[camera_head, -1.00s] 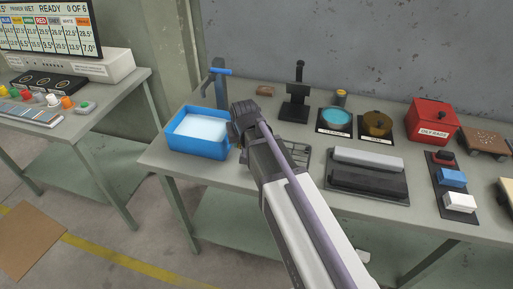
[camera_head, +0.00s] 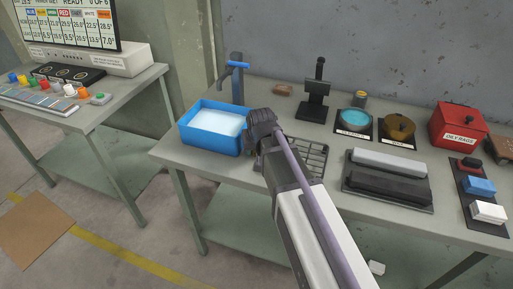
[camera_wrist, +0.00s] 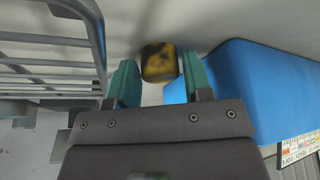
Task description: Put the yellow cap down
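The yellow cap (camera_wrist: 159,62), with dark patches, sits between the two green fingertips of my gripper (camera_wrist: 158,75) in the wrist view. In the head view my gripper (camera_head: 262,128) is over the bench between the blue tub and the wire rack. It hides the cap there.
The blue tub (camera_head: 206,141) of pale liquid stands close at left, below a blue-handled tap (camera_head: 237,66). A dark wire rack (camera_head: 312,156) lies right of my gripper. Farther right are a black stand (camera_head: 317,108), round tins, a tray of bars (camera_head: 388,190) and a red box (camera_head: 458,125).

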